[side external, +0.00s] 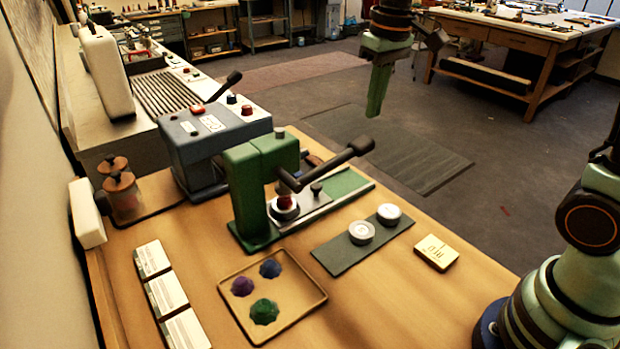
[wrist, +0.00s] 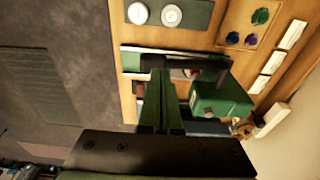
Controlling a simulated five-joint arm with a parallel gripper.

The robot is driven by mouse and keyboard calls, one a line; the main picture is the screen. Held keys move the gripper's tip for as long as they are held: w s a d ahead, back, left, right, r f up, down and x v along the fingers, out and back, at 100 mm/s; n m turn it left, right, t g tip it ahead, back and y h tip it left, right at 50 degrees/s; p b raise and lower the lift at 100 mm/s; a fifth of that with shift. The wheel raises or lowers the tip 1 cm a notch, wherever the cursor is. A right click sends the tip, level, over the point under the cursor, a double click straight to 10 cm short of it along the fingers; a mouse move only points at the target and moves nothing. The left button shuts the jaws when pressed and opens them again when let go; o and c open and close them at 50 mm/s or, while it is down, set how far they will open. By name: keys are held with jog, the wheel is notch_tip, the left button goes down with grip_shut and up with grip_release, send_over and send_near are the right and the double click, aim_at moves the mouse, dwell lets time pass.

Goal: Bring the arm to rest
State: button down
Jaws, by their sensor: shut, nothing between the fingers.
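My gripper (side external: 377,95) hangs in the air at the top of the side view, beyond the table's far right edge and above the floor. Its green fingers point down and are together, with nothing between them. In the wrist view the shut fingers (wrist: 161,100) reach up the middle of the picture. The green press (side external: 262,185) with its dark lever (side external: 335,160) stands on the table, apart from my gripper in the side view. In the wrist view the press (wrist: 220,100) shows just right of the fingers.
A tray (side external: 222,287) holds three coloured pieces. A dark mat (side external: 345,258) bears two white round pieces. A yellow box (side external: 436,252), white cards (side external: 165,292), a grey machine (side external: 205,145) and brown-lidded jars (side external: 122,190) stand around.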

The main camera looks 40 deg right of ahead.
jog(key=s+f+t, duration=0.2)
jog(key=s+t, duration=0.2)
jog(key=s, duration=0.7)
jog(key=shift+d, duration=0.15)
